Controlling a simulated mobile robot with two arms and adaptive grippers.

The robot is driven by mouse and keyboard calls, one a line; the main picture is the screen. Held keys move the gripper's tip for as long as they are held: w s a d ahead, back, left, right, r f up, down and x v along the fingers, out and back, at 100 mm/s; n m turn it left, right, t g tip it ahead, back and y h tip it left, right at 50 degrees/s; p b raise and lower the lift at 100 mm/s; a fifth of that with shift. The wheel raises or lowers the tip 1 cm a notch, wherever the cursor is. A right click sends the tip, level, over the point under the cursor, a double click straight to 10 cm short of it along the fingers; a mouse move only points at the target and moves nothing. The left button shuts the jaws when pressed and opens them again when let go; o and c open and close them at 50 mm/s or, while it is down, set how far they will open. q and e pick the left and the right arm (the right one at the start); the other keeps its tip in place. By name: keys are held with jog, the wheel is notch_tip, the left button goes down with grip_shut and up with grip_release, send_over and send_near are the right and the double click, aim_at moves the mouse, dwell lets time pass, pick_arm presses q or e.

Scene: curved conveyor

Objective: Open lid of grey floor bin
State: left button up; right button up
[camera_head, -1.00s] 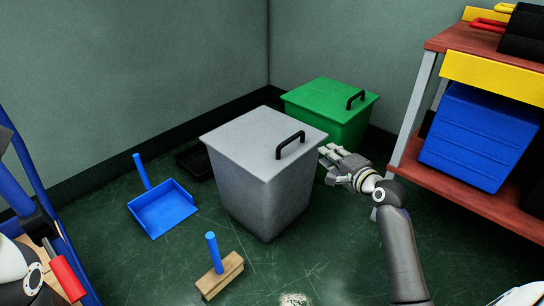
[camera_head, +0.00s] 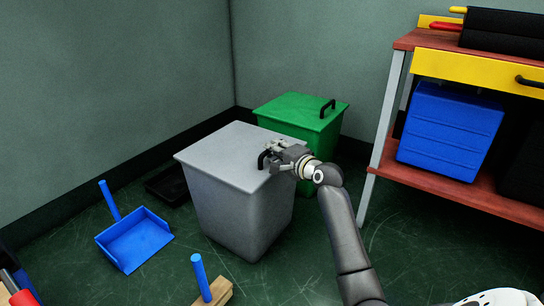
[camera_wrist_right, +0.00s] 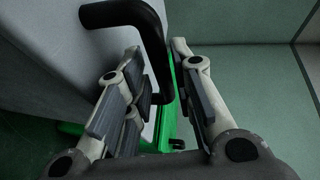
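The grey floor bin (camera_head: 238,205) stands on the green floor in the head view, its flat grey lid (camera_head: 222,155) lying closed on top. A black bar handle (camera_head: 262,160) sits near the lid's right edge. My right gripper (camera_head: 274,152) is at this handle, partly covering it. In the right wrist view, the black handle (camera_wrist_right: 150,40) reaches between the two fingers of the right gripper (camera_wrist_right: 158,85). The fingers are apart, with a visible gap beside the handle. My left gripper is not in view.
A green bin (camera_head: 300,113) with a black handle stands behind the grey bin. A shelf unit (camera_head: 455,190) with a blue crate (camera_head: 450,130) is at right. A blue dustpan (camera_head: 135,240) and a brush (camera_head: 215,292) lie on the floor at left and front.

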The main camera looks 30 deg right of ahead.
jog(key=shift+w+f+b, duration=0.1)
jog(key=shift+w+b, duration=0.2)
jog(key=shift+w, duration=0.55)
grip_shut()
